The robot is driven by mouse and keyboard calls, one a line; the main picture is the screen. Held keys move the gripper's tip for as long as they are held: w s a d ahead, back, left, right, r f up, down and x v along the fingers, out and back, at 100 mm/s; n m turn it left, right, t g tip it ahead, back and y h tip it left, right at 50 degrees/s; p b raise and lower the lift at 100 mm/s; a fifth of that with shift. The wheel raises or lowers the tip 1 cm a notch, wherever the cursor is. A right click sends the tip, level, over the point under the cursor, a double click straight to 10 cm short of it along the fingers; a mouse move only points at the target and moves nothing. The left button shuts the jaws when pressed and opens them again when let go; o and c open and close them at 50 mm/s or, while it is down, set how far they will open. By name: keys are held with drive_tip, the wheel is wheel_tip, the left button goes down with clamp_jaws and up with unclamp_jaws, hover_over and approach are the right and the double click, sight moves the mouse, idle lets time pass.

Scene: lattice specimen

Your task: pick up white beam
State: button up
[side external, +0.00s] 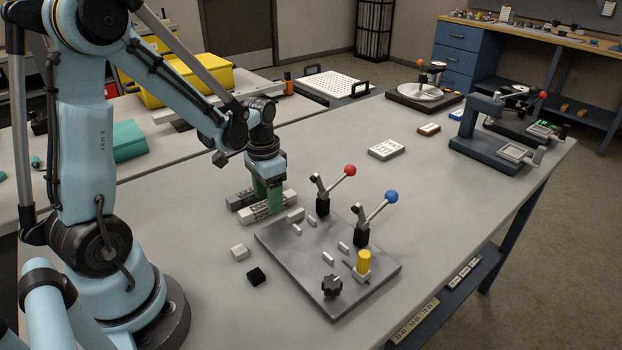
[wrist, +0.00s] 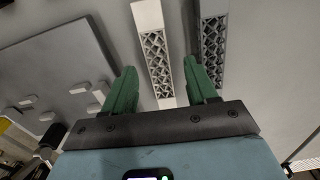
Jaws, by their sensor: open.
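The white beam (side external: 256,213) lies flat on the table with lattice cut-outs along its side. It also shows in the wrist view (wrist: 147,16), running between the fingers, with its near end hidden low by my gripper. My gripper (side external: 268,205) has green fingers pointing down at the beam. In the wrist view my gripper (wrist: 160,70) is open, with one finger on each side of the white beam. I see gaps beside the beam; contact is not clear. The right finger stands between the white beam and a grey beam (wrist: 213,45).
The grey beam (side external: 236,200) lies close alongside the white one. A metal fixture plate (side external: 300,262) with red and blue knobbed levers stands just right. A white cube (side external: 240,252) and black cube (side external: 256,275) lie in front.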

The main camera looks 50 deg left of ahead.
drive_tip(key=shift+f, duration=0.55)
drive_tip(key=shift+c, duration=0.3)
clamp_jaws()
drive_tip(key=shift+r, duration=0.1)
